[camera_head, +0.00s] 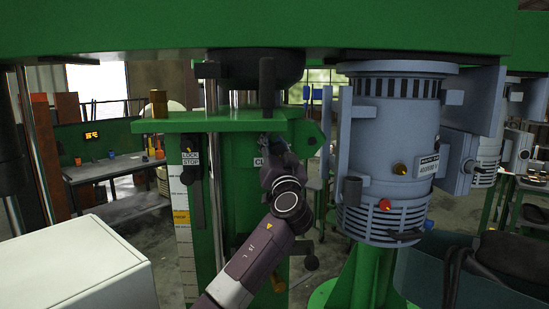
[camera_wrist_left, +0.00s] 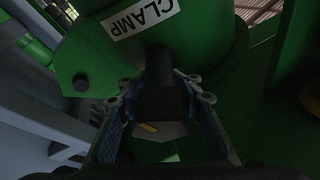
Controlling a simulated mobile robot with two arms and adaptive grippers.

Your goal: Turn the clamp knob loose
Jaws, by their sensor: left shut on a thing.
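The black clamp knob (camera_wrist_left: 160,85) sticks out beside the white CLAMP label (camera_wrist_left: 144,18) in the left wrist view. My left gripper (camera_wrist_left: 160,100) has one finger on each side of the knob and is shut on it. In the head view my left gripper (camera_head: 274,150) is at the green bracket, beside the partly covered CLAMP label (camera_head: 259,162). It hides most of the knob there. How far the knob is turned cannot be told. My right gripper is not in view.
A grey-blue motor housing (camera_head: 395,130) stands just right of my left gripper. A LOCK STOP lever (camera_head: 195,190) is on the green column to the left. A green beam (camera_head: 250,28) crosses overhead. A white box top (camera_head: 80,270) fills the lower left.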

